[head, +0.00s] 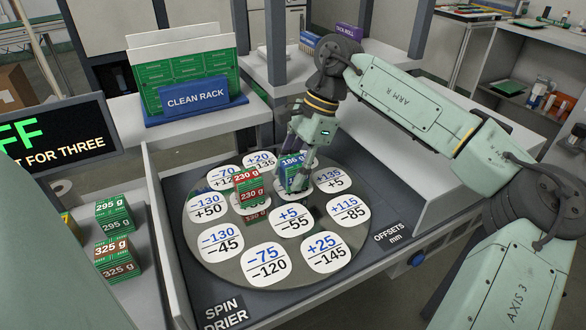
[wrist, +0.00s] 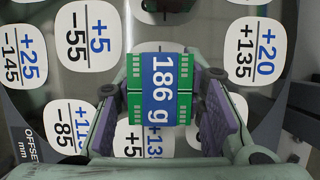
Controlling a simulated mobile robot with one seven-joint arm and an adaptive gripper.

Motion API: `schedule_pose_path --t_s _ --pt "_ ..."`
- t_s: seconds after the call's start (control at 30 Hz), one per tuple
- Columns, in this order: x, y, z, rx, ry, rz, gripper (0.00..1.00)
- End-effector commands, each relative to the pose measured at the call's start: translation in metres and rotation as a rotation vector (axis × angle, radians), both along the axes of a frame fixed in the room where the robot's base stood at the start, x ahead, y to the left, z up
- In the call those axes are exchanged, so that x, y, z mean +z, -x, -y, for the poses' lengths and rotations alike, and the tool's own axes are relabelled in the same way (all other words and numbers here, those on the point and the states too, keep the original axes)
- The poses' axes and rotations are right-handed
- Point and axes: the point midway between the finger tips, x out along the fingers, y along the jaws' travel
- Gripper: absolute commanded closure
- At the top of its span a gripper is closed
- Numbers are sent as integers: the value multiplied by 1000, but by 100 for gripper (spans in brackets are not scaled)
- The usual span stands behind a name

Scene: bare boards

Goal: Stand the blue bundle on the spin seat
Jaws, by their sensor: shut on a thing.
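The blue bundle (head: 293,170), a green board stack with a blue "186 g" band, is upright between the fingers of my gripper (head: 299,165). In the wrist view the blue bundle (wrist: 160,88) sits between both fingers of my gripper (wrist: 166,95). It is over the far right part of the round spin plate (head: 215,245), which carries white seat pads marked with offsets. I cannot tell whether its base touches the plate. The pad under it is mostly hidden, so I cannot read its mark. A red-banded "230 g" bundle (head: 249,187) stands on the plate, left of my gripper.
Bundles marked 295 g (head: 115,218) and 325 g (head: 118,258) stand on the left bench. A blue clean rack (head: 197,103) with green boards stands behind the drier. Raised walls surround the plate. The near pads, such as -75/-120 (head: 267,263), are empty.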

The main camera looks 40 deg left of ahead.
Motion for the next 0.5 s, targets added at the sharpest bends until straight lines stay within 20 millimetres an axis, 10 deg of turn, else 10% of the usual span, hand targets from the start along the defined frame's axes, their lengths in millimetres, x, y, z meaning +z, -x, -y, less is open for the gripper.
schedule_pose_path --t_s 0.5 --pt "-8 0 0 0 0 0 100"
